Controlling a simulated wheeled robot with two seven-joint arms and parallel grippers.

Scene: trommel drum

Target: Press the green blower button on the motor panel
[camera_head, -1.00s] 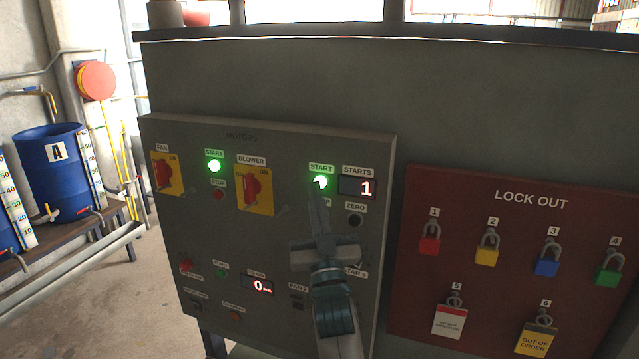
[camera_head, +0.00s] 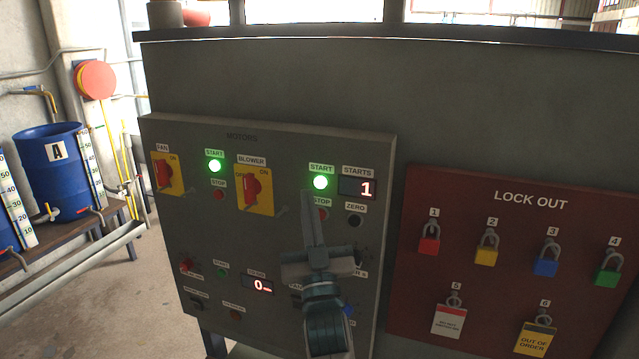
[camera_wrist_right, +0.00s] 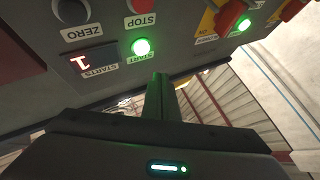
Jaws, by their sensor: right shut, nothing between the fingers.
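The motor panel (camera_head: 290,130) is a grey box with switches, buttons and displays. The green blower START button (camera_head: 320,182) is lit, right of the red-on-yellow BLOWER switch (camera_head: 252,188). The lit button also shows in the right wrist view (camera_wrist_right: 141,47). My right gripper (camera_head: 308,194) is shut and empty. Its fingertips lie below and a little left of the green button in the head view, beside the red STOP button (camera_head: 323,214). In the right wrist view the closed fingers (camera_wrist_right: 158,80) appear apart from the green button. My left gripper is not in view.
The STARTS display (camera_head: 357,188) reads 1, above a black ZERO button (camera_head: 355,221). The FAN switch (camera_head: 163,173) and its lit green START button (camera_head: 215,166) are at left. A red LOCK OUT board (camera_head: 480,220) with several padlocks stands at right.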

